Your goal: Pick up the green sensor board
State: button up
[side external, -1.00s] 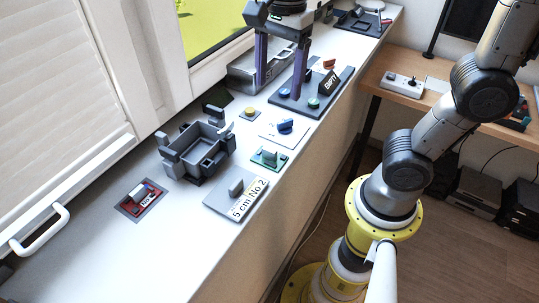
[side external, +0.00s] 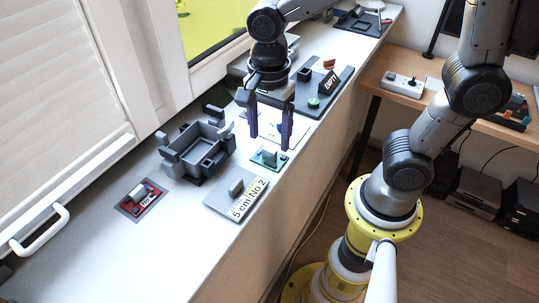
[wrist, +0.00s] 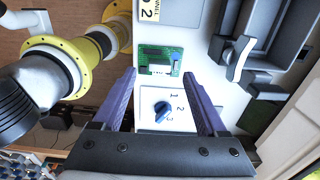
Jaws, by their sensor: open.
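The green sensor board (side external: 269,158) lies flat on the white sill, with a grey-green block standing up from it. In the wrist view the board (wrist: 160,58) is at upper centre, beyond the fingertips. My gripper (side external: 269,142) is open and empty, its two purple fingers pointing down above the sill, just behind the board in the side view. In the wrist view the fingers (wrist: 158,72) stand wide apart. The white dial plate with a blue knob (wrist: 163,108) lies between them there; in the side view the fingers partly hide it.
A grey open holder (side external: 198,150) stands left of the board. A dark tray (side external: 317,97) sits behind. The sill's front edge drops off to the right.

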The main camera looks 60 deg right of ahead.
aim_at(269, 149)
notch_tip(269, 149, down, 3)
jog(key=shift+f, duration=0.2)
grip_shut()
dwell(0.3)
